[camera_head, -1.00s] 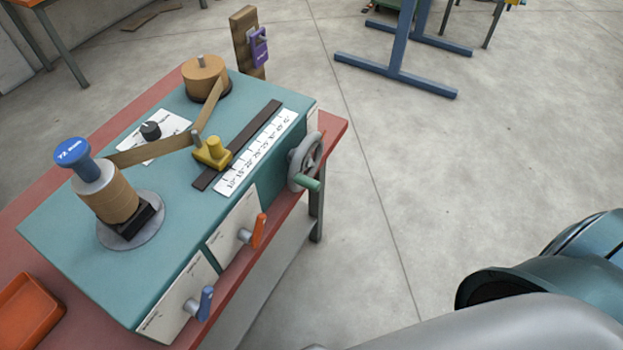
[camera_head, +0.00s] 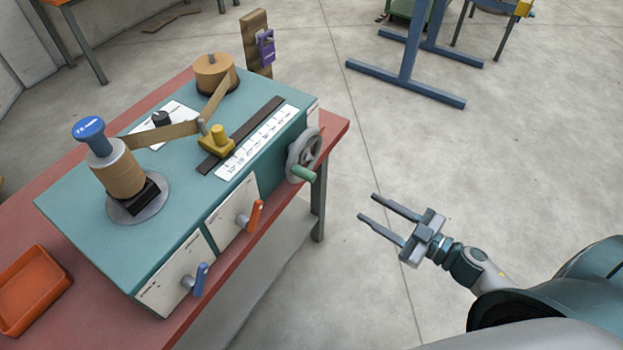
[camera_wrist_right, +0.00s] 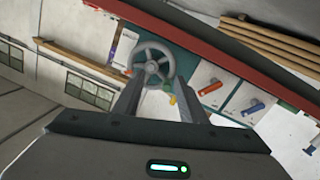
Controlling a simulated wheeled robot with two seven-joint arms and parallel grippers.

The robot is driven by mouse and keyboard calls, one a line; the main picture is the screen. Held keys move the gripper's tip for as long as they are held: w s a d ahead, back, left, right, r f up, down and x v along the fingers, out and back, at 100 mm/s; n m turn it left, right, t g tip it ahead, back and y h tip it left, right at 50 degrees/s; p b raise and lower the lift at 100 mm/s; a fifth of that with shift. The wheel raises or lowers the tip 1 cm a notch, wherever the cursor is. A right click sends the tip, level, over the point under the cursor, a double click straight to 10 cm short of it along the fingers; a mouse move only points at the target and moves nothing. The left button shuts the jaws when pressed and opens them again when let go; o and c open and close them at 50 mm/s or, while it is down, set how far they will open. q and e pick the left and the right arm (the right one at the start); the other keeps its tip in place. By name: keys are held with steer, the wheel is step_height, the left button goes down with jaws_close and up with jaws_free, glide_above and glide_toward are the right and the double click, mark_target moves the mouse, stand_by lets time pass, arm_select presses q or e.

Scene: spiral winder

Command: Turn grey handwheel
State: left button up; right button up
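The grey handwheel (camera_head: 304,155) is on the right end of the teal winder (camera_head: 75,229), with a green handle (camera_head: 303,173) at its lower edge. My right gripper (camera_head: 367,206) is open and empty, to the right of the handwheel and apart from it, over the floor. In the right wrist view the handwheel (camera_wrist_right: 151,63) shows beyond and between the two open fingers (camera_wrist_right: 158,97). My left gripper is not in view.
The winder's front has an orange lever (camera_head: 255,217) and a blue lever (camera_head: 200,279) below the handwheel's left. An orange tray (camera_head: 42,314) lies on the red table (camera_head: 95,330). The floor right of the table is clear, with a blue stand (camera_head: 405,85) farther back.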

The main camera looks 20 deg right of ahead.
mark_target(315, 179)
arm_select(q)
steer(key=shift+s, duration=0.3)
arm_select(e)
steer(key=r, duration=0.1)
steer(key=s+a+r+n+y, duration=0.1)
steer(key=r, duration=0.1)
steer(key=a+r+y, duration=0.1)
steer(key=r, duration=0.1)
steer(key=shift+s+a+n+g, duration=0.25)
steer(key=shift+s+n+g, duration=0.1)
steer(key=shift+n+g, duration=0.05)
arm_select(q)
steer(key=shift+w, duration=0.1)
arm_select(e)
steer(key=shift+w, duration=0.1)
steer(key=p+x, duration=0.5)
steer(key=x, duration=1)
steer(key=shift+w+a+r, duration=0.15)
steer(key=shift+w+a, duration=0.1)
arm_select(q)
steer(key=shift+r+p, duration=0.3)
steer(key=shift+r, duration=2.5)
arm_select(e)
steer(key=shift+x, duration=0.8)
jaws_close()
